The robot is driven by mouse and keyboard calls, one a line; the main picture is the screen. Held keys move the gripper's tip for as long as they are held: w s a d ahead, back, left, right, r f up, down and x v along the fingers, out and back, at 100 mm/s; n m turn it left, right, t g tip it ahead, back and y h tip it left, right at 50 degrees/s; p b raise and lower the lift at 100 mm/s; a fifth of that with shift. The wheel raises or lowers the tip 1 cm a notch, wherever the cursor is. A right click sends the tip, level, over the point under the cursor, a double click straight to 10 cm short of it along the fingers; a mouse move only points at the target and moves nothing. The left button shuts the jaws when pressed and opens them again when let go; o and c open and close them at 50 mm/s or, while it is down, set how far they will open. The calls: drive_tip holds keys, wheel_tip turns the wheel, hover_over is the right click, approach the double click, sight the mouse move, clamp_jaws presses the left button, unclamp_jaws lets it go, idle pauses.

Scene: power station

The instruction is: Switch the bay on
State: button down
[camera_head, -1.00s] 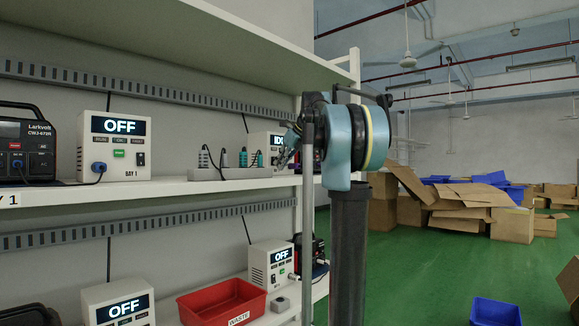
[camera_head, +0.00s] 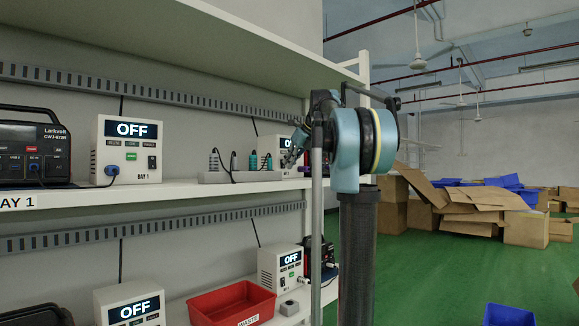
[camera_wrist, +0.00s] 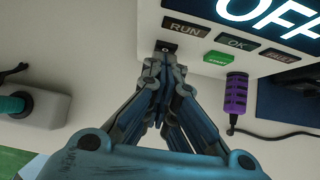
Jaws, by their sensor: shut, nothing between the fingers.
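The white control box (camera_head: 266,144) on the upper shelf is partly behind my arm in the head view. In the wrist view its display (camera_wrist: 268,14) reads OFF. Under the display are RUN, OK and FAULT labels, all unlit, and a green button (camera_wrist: 220,58). A small black switch (camera_wrist: 165,46) sits on its panel below RUN. A purple plug (camera_wrist: 236,95) is in the panel, with a black cable. My gripper (camera_wrist: 162,62) is shut and empty, its tips right at the switch; contact is unclear. It also shows in the head view (camera_head: 291,152).
A power strip (camera_head: 238,176) with several plugs lies left of the box. The Bay 1 box (camera_head: 127,150) and other boxes show OFF. A red waste bin (camera_head: 231,305) is on the lower shelf. Cardboard boxes (camera_head: 480,215) stand far right on open green floor.

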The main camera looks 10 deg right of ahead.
drive_tip(key=shift+s+d, duration=0.25)
drive_tip(key=shift+s+d+r, duration=0.2)
drive_tip(key=shift+s+d, duration=0.8)
drive_tip(key=shift+s, duration=0.05)
drive_tip(key=v, duration=1)
drive_tip(key=shift+r, duration=0.25)
drive_tip(key=shift+w+a, duration=0.1)
drive_tip(key=shift+s+f+g, duration=0.25)
drive_tip(key=shift+f+g, duration=0.05)
drive_tip(key=shift+f, duration=0.4)
